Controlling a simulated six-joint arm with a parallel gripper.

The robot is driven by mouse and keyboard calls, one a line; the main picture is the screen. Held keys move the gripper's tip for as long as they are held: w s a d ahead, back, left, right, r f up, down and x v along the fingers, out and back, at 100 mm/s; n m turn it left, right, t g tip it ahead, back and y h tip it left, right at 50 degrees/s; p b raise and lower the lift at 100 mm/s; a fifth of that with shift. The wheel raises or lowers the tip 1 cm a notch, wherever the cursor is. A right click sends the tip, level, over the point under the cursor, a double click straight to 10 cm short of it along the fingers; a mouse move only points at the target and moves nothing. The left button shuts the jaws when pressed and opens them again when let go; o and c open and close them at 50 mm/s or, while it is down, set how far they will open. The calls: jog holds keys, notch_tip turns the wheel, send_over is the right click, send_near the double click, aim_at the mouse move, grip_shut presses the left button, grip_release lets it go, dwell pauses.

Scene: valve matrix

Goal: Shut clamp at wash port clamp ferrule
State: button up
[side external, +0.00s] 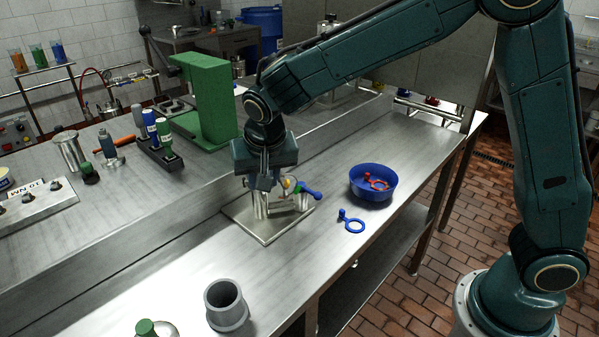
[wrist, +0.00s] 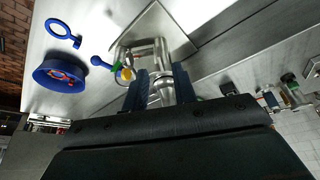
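The steel valve assembly stands on a square metal plate (side external: 268,233) on the bench; the plate's bare part also shows in the wrist view (wrist: 160,25). It has upright steel ports, a steel port body (wrist: 161,75), a blue-handled lever (side external: 312,192) with a green part, and a yellow-orange round part (wrist: 126,74). My gripper (side external: 264,187) points down over the left port. In the wrist view its two dark fingers (wrist: 161,90) stand apart, one on each side of the steel port and clamp area. Whether they touch it, and how the clamp sits, I cannot tell.
A blue bowl (side external: 371,184) with red parts stands to the right, with a loose blue ring-handled piece (side external: 351,222) before it. A grey cup (side external: 226,304) stands at the front. A green stand (side external: 208,100) and a bottle rack (side external: 160,153) lie behind left.

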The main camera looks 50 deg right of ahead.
jog(key=shift+x, duration=1.9)
grip_shut()
